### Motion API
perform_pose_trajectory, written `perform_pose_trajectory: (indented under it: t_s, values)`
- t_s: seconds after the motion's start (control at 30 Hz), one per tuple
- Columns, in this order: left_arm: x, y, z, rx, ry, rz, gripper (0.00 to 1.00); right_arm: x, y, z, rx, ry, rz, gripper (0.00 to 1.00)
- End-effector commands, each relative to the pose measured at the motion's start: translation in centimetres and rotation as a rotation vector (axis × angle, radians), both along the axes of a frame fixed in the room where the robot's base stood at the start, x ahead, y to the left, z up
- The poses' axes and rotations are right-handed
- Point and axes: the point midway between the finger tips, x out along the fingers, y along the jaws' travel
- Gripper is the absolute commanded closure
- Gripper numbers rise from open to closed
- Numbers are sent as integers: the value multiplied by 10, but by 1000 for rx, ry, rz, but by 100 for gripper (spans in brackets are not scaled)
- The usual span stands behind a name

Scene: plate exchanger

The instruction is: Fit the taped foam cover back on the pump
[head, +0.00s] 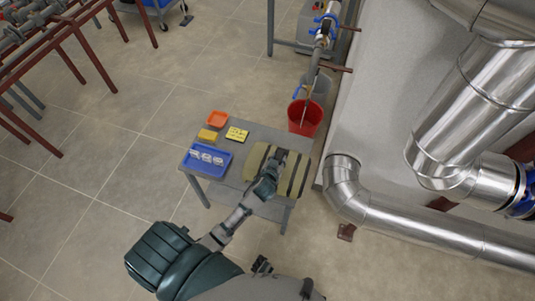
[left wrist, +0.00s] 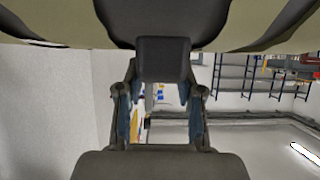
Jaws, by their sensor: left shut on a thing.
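The foam cover (head: 256,172) is olive-beige with dark tape bands. It is over the right part of a small grey table, and I cannot tell whether it rests there or is slightly lifted. My left gripper (head: 274,164) is at the cover's upper middle, shut on it, and hides part of it. In the left wrist view the cover (left wrist: 240,28) fills the top edge. My left fingers (left wrist: 160,100) show there below it, with a dark block between them. I cannot make out the pump for certain. My right gripper is not clearly seen.
Shiny clad pipes (head: 440,225) run on the right.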

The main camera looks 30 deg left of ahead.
Motion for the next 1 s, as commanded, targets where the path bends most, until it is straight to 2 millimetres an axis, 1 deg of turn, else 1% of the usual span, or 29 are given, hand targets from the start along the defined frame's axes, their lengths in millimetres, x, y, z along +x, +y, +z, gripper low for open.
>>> perform_pose_trajectory:
  t_s: [0.03, 0.2, 0.33, 0.43, 0.6, 0.7, 0.87, 0.9, 1.0]
  values:
    - [7, 14, 0, 8, -2, -1, 100, 1, -1, 0, 0, -1, 0, 60]
    - [21, 51, -4, 6, -2, -1, 100, 3, -2, 3, 2, -5, 0, 60]
    - [27, 66, -7, 0, -2, -1, 100, 4, 0, 5, -2, -2, 0, 60]
    - [28, 71, -13, -3, -1, -1, 100, 4, 0, 6, -2, 0, -1, 60]
    - [28, 70, -40, -3, 1, -2, 100, 14, 3, 25, 1, -15, -3, 60]
    - [28, 69, -44, -3, 0, -2, 100, 16, 2, 30, 1, -14, -4, 60]
    - [28, 68, -43, -3, -1, -2, 100, 16, 2, 31, 2, -14, -4, 60]
    - [28, 68, -44, -3, 1, -1, 61, 16, 2, 31, 2, -14, -4, 60]
    - [28, 67, -43, -2, 1, -1, 38, 16, 1, 30, 3, -14, -4, 60]
